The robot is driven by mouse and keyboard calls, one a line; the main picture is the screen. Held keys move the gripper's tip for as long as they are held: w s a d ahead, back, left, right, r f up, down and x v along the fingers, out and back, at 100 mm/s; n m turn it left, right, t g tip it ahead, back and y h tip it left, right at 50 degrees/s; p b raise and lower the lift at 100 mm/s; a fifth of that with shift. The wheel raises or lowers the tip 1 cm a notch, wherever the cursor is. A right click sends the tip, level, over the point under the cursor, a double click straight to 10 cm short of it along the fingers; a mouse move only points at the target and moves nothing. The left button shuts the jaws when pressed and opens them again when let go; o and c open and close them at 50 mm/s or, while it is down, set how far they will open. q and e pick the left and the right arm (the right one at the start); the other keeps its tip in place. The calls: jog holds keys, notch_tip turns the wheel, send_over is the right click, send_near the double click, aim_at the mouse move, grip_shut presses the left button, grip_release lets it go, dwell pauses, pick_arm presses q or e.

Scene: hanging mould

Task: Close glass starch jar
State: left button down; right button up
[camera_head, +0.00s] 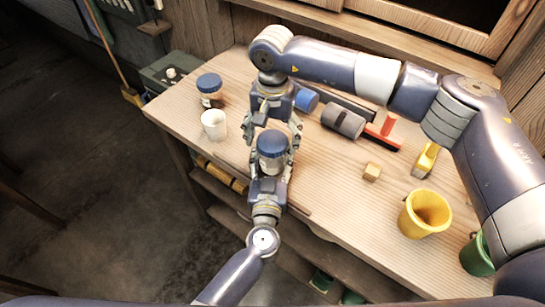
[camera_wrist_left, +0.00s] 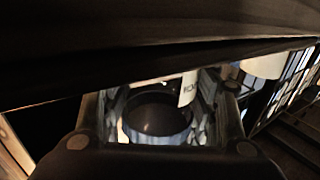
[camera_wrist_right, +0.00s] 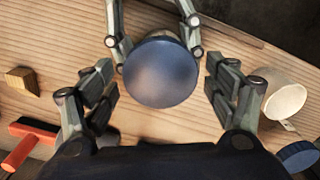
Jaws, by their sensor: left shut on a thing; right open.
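A glass jar (camera_head: 271,162) with a blue lid (camera_head: 272,143) is upright near the table's front edge. My left gripper (camera_head: 272,168) is shut around the jar's body from the front. In the left wrist view the jar (camera_wrist_left: 158,118) shows dark and partly hidden between the fingers. My right gripper (camera_head: 273,132) is open on the far side of the jar. In the right wrist view the round blue lid (camera_wrist_right: 160,73) lies between its spread fingers, with a gap on both sides. I cannot tell how tightly the lid sits.
A second blue-lidded jar (camera_head: 209,92) and a white cup (camera_head: 214,125) stand to the left. A grey cylinder (camera_head: 343,122), a red-handled tool (camera_head: 388,126), a small wooden block (camera_head: 372,171) and a yellow cup (camera_head: 425,214) are to the right. Bare tabletop lies right of the jar.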

jog(key=c, duration=1.1)
jog(key=m, duration=1.7)
jog(key=shift+f, duration=0.1)
jog(key=m, duration=1.8)
jog(key=shift+m, duration=0.4)
jog(key=o, duration=1.2)
jog(key=shift+o, duration=0.2)
